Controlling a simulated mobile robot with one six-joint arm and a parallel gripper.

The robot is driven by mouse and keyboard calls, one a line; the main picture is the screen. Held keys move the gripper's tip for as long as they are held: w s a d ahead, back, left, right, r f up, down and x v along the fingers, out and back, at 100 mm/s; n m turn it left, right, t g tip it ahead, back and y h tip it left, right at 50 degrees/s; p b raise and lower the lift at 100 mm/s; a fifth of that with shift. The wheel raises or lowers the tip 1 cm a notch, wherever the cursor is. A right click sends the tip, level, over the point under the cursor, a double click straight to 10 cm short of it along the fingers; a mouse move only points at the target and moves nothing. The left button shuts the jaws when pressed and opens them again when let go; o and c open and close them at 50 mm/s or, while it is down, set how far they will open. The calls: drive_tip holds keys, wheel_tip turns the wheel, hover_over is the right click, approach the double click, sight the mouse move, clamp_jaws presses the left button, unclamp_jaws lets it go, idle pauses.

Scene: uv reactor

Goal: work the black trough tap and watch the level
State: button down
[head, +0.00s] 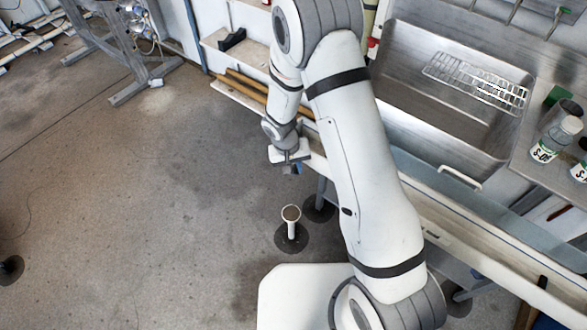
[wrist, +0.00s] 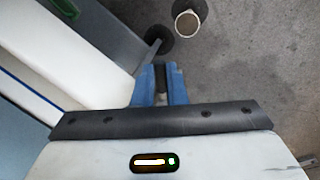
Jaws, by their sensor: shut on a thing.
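My gripper (head: 291,168) is low at the left end of the long white-edged trough (head: 428,178), below the bench. In the wrist view its two blue fingers (wrist: 160,84) are closed around a small dark piece, which appears to be the black trough tap (wrist: 160,70). Most of the tap is hidden between the fingers, so its turn position cannot be told. The trough's white edge and bluish inside also show in the wrist view (wrist: 85,62). My arm covers part of the trough in the head view. No level mark can be read.
A pale upright pipe with a round open top (head: 291,214) stands on the floor below my gripper. A steel sink (head: 400,65) with a wire rack (head: 475,80) is behind the trough. Bottles (head: 556,138) stand at right. The concrete floor at left is mostly clear.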

drive_tip(key=n+b, duration=0.1)
drive_tip(key=d+n, duration=0.1)
drive_tip(key=shift+w+d+f+n+t+b, duration=0.1)
drive_tip(key=shift+n+t+b, duration=0.2)
drive_tip(key=shift+n+b, duration=0.1)
drive_tip(key=shift+w+d+n+t+y+b, duration=0.1)
drive_tip(key=shift+w+d+n+t+y, duration=0.2)
drive_tip(key=shift+n, duration=0.75)
drive_tip(key=shift+w+d+n+t+h+b, duration=0.15)
drive_tip(key=shift+d+n, duration=0.2)
drive_tip(key=shift+n, duration=0.65)
drive_tip(key=shift+w+d+n+t+y+b, duration=0.15)
drive_tip(key=shift+d+n+y, duration=0.15)
drive_tip(key=shift+n, duration=0.75)
drive_tip(key=shift+d, duration=0.1)
drive_tip(key=c, duration=1.5)
unclamp_jaws()
drive_tip(key=shift+s, duration=0.1)
